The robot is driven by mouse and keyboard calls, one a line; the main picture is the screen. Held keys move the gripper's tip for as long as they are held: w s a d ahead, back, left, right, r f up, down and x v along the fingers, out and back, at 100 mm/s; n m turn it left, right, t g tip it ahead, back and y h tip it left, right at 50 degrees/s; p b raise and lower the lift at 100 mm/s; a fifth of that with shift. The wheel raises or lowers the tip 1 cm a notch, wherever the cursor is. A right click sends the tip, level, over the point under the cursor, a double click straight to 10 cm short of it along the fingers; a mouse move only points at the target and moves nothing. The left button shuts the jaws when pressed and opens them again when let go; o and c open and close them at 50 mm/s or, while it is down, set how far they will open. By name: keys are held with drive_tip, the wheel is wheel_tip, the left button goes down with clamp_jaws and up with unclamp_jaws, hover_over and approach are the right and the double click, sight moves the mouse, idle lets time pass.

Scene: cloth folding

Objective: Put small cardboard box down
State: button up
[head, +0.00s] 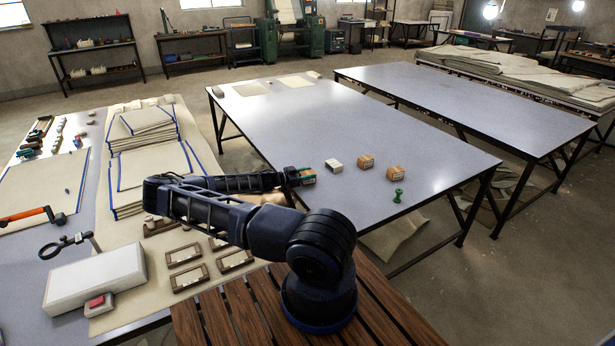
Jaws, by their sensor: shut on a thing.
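My gripper (296,177) is at the near left edge of the middle grey table (400,135).
A pale block (334,165) stands just right of the held box. A green spool-like object (398,196) stands near the front edge. Papers (295,82) lie at the far end. The table's middle is clear. Stacked cloths (150,165) lie on the left table.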

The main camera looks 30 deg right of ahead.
drive_tip(key=shift+f, duration=0.4)
drive_tip(key=o, duration=1.1)
drive_tip(key=shift+f, duration=0.1)
drive_tip(key=shift+a+f, duration=0.1)
drive_tip(key=shift+f, duration=0.05)
drive_tip(key=shift+o, duration=0.2)
drive_tip(key=a, duration=0.3)
drive_tip(key=w+a, duration=0.1)
drive_tip(key=a, duration=0.2)
drive_tip(key=shift+w+a, duration=0.15)
drive_tip(key=shift+a, duration=0.2)
drive_tip(key=o, duration=0.5)
drive_tip(key=shift+a, duration=0.25)
